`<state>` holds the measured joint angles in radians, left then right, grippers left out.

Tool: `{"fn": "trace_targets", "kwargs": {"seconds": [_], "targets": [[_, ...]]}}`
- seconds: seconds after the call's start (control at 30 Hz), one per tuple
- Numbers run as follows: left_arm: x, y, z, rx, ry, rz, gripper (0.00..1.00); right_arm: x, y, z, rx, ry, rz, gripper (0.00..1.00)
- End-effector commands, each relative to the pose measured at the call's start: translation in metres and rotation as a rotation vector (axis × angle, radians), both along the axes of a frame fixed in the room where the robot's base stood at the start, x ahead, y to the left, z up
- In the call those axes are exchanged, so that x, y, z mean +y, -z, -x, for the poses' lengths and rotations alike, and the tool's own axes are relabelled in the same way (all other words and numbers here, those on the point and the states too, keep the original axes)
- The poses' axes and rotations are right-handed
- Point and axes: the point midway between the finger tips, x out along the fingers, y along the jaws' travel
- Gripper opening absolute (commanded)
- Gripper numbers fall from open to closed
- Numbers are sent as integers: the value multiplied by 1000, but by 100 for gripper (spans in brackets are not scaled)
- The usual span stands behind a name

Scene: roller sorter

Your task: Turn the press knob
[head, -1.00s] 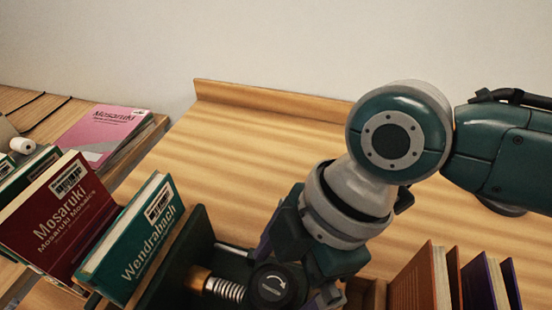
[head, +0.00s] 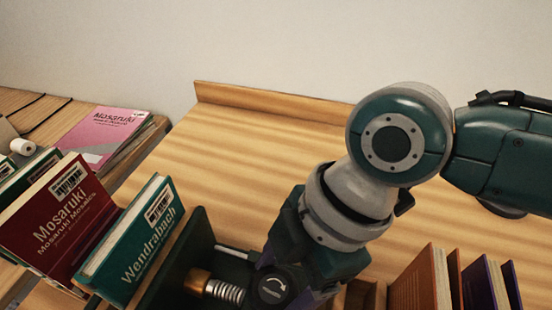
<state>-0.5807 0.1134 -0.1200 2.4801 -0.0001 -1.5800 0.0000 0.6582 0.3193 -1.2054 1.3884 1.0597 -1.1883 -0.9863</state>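The press knob (head: 272,289) is a round black cap with a white curved arrow, at the bottom middle of the head view. It sits at the end of a coiled metal spring (head: 226,292) and a brass-coloured collar on the dark green press (head: 187,262). My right gripper (head: 290,279) reaches down from the right over the press. Its fingers are closed in against two sides of the knob; the lower part is cut off by the picture edge. My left gripper is not in view.
A green Wendrabach book (head: 133,245) and a dark red Mosaruki book (head: 58,222) stand left of the press. An orange book (head: 414,282) and a purple book (head: 481,285) stand at the lower right. The wooden surface (head: 250,150) behind is clear.

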Motion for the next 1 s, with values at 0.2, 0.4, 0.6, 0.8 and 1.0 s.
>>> {"fn": "trace_targets", "kwargs": {"seconds": [0.2, 0.4, 0.6, 0.8, 1.0], "targets": [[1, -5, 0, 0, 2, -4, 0, 0, -2, 1, 3, 30, 0, 16], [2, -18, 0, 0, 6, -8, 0, 0, -4, 2, 4, 125, 0, 16], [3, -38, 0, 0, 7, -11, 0, 0, -5, 4, 5, 289, 1, 16], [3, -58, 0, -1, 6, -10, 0, 1, -6, 5, 4, 479, -1, 16], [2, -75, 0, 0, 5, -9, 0, 1, -5, 6, 5, 657, 0, 16]]}}
